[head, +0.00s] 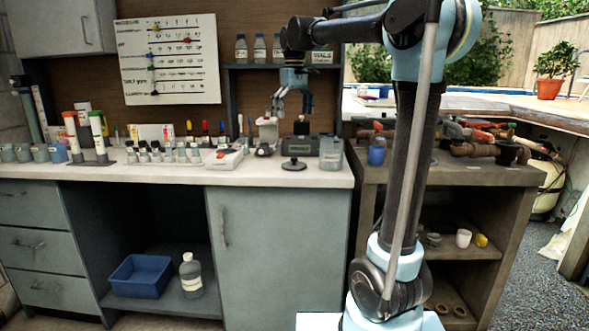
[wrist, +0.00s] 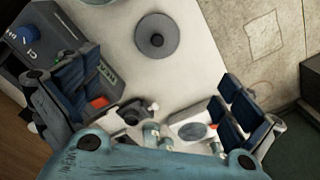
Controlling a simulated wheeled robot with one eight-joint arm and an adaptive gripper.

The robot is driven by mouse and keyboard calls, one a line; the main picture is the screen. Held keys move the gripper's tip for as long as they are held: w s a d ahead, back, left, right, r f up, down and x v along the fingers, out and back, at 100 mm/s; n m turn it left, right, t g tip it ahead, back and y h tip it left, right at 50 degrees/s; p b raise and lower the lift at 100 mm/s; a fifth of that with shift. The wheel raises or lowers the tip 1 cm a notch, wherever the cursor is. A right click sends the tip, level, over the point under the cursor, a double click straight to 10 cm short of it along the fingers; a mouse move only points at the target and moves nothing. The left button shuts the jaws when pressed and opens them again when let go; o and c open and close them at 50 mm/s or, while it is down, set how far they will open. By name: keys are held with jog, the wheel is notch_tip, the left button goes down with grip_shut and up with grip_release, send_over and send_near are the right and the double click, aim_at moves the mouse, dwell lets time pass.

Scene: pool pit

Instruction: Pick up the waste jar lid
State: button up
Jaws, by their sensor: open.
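The waste jar lid appears to be the dark round disc with a small raised centre (head: 293,164), lying flat near the front edge of the white counter. In the wrist view the lid (wrist: 156,37) lies at the top middle, beyond the fingertips. My gripper (head: 292,112) hangs above the back of the counter, open and empty, with its fingers pointing down. In the wrist view my gripper (wrist: 165,95) shows its two fingers wide apart, with no contact on the lid. A clear jar (head: 331,152) stands right of the lid.
A dark meter (head: 299,146) sits just behind the lid. A white case with red parts (head: 224,158) and several small bottles stand to the left. Bottles line the shelf (head: 272,66) behind my gripper.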

send_near(294, 159)
jog(key=f, duration=0.3)
jog(key=w+f, duration=0.1)
jog(key=f, duration=0.1)
jog(key=shift+a, duration=0.4)
jog(key=shift+w+d+f, duration=0.1)
jog(key=shift+d+f, duration=0.1)
jog(key=shift+f, duration=1.15)
jog(key=shift+d+f, duration=0.2)
jog(key=shift+f, duration=1.15)
jog(key=c, duration=1.5)
